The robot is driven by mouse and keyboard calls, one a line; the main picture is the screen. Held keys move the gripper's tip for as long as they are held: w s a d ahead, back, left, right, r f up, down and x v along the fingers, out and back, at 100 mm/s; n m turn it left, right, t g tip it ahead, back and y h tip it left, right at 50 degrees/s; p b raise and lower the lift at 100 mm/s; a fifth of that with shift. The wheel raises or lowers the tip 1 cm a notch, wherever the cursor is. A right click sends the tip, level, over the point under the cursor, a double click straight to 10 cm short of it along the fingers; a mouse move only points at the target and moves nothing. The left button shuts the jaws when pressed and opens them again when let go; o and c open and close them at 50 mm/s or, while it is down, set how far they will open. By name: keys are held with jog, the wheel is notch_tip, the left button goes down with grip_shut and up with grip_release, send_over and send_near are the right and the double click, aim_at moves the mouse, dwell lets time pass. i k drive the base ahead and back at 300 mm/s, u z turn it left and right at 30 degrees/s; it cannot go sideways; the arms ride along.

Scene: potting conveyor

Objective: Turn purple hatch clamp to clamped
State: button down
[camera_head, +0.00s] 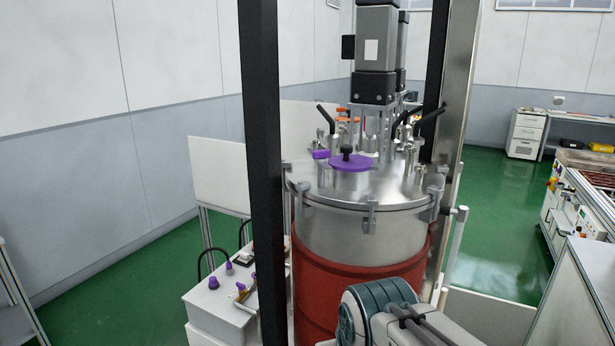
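A round purple hatch (351,166) with a black knob lies on the steel lid (395,193) of a large tank. A small purple piece (320,154), which looks like the hatch clamp, is at the left edge of the hatch, by a short upright post. It is too small to tell whether it presses on the hatch. Part of my arm shows at the bottom, in front of the red tank body (330,270). My gripper is not in view.
A black upright post (262,150) stands left of the tank, and a steel column (453,110) behind right. A motor (376,52) rises above the lid. A white box with purple knobs (213,282) stands lower left.

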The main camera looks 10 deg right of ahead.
aim_at(320, 156)
jog(key=u, duration=0.05)
jog(key=k, duration=0.5)
jog(key=z, duration=0.75)
jog(key=i, duration=0.75)
jog(key=u, duration=1.2)
